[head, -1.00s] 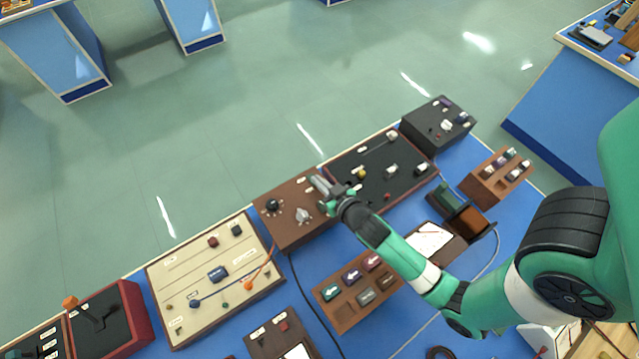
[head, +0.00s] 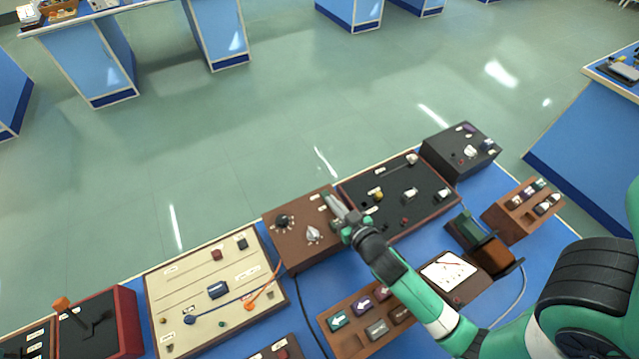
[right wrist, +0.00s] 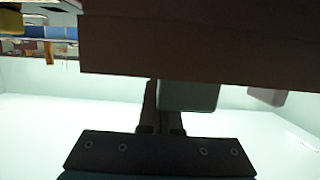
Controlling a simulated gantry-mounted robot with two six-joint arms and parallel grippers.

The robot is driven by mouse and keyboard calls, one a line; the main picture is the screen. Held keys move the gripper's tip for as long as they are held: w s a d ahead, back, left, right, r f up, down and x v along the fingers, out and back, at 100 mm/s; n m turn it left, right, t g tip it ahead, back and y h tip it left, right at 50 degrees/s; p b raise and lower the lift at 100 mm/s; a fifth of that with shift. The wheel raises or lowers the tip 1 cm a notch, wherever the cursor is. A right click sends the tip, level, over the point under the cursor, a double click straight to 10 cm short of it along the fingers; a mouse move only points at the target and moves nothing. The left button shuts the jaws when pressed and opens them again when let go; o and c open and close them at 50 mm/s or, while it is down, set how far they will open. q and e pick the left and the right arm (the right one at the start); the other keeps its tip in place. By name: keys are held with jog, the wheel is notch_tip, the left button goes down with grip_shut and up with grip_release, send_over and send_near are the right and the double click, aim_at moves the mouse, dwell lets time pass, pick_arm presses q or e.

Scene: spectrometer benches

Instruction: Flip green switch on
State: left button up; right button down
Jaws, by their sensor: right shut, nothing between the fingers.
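My right gripper (head: 332,200) is shut and empty, at the right end of the brown box with two knobs (head: 285,250). In the right wrist view, the fingers (right wrist: 152,108) are close together below a dark brown edge (right wrist: 185,45). A dull green block (right wrist: 188,96) hangs at that edge, just right of the fingers; I cannot tell if they touch. It may be the green switch, but its on or off position is unclear. A green arrow-marked piece (head: 339,321) sits on the brown rack in front. My left gripper is not in view.
A black panel (head: 395,215) adjoins the box on the right, and a cream board (head: 205,265) with an orange-and-blue cable lies left. A greyish-pink block (right wrist: 267,96) shows right of the green one. Open floor (head: 260,110) lies beyond the bench.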

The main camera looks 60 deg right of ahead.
jog(key=shift+f, duration=0.1)
notch_tip(320, 180, up, 2)
jog(key=p, duration=0.4)
jog(key=shift+d+g+p, duration=0.1)
jog(key=shift+g+p, duration=0.25)
jog(key=shift+g, duration=0.05)
jog(key=r+p, duration=0.1)
jog(key=r, duration=0.2)
jog(key=shift+w+r+y+p, duration=0.2)
jog(key=shift+r+y+p, duration=0.1)
jog(key=shift+r+p, duration=0.05)
jog(key=v, duration=1)
jog(key=w+a+r+t+b, duration=0.2)
jog(key=w+r+t+b, duration=0.2)
jog(key=w+r, duration=0.65)
jog(key=w+a+r+t+b, duration=0.1)
jog(key=w+a+r+t, duration=0.1)
jog(key=w+r, duration=0.2)
jog(key=w+a+r+t+y+b, duration=0.1)
jog(key=w+a+r+t+b, duration=0.1)
jog(key=r, duration=0.6)
jog(key=shift+w+r+t, duration=0.2)
jog(key=shift+w+t, duration=0.5)
jog(key=shift+w, duration=0.25)
jog(key=shift+a, duration=0.15)
